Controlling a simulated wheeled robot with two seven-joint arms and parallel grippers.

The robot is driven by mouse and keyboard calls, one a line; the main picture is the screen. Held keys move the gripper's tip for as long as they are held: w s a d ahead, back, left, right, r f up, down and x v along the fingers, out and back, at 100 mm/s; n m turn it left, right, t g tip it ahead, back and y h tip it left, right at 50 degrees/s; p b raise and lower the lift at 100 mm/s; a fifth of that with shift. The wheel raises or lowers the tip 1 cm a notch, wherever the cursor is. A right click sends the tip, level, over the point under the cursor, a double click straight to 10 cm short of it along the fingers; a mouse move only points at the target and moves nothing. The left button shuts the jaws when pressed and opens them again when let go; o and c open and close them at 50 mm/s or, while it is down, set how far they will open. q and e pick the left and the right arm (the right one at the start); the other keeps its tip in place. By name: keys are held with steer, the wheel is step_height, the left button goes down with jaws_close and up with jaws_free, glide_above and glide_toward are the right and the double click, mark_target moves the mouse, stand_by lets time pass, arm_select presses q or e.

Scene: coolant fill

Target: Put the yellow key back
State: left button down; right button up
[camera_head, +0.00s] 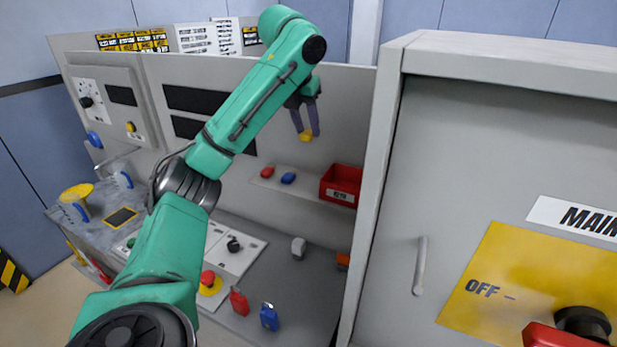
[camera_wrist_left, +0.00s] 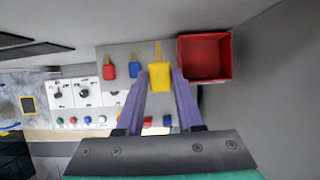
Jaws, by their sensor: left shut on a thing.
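My left gripper (camera_head: 306,133) is shut on the yellow key (camera_head: 305,136) and holds it in the air above the small shelf (camera_head: 318,200). In the left wrist view the yellow key (camera_wrist_left: 159,76) sits between the two purple fingers of the gripper (camera_wrist_left: 160,88), its shaft pointing away. A red key (camera_head: 267,172) and a blue key (camera_head: 288,178) lie on the shelf; they also show in the wrist view as red (camera_wrist_left: 109,70) and blue (camera_wrist_left: 135,69). A red open bin (camera_head: 341,185) with a label stands at the shelf's right end. My right gripper is not in view.
A grey cabinet (camera_head: 400,200) with a yellow OFF panel (camera_head: 535,270) stands close on the right. Below are a control panel (camera_head: 232,245), a red emergency button (camera_head: 208,278), and red (camera_head: 239,302) and blue (camera_head: 269,317) padlock-like items on the bench.

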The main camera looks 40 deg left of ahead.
arm_select(q)
steer(key=x, duration=0.3)
steer(key=s+x, duration=0.1)
steer(key=x, duration=0.3)
steer(key=s+f+x, duration=0.1)
steer(key=x, duration=0.2)
steer(key=shift+d+f, duration=0.25)
steer(key=shift+d, duration=0.1)
steer(key=shift+s+f, duration=0.2)
steer(key=shift+f, duration=0.15)
step_height(320, 180, down, 3)
steer(key=shift+s+f, duration=0.1)
steer(key=shift+s, duration=0.05)
steer(key=shift+w+f, duration=0.1)
steer(key=shift+w, duration=0.1)
steer(key=c, duration=0.8)
jaws_free()
steer(key=shift+c, duration=0.2)
steer(key=shift+s+d, duration=0.1)
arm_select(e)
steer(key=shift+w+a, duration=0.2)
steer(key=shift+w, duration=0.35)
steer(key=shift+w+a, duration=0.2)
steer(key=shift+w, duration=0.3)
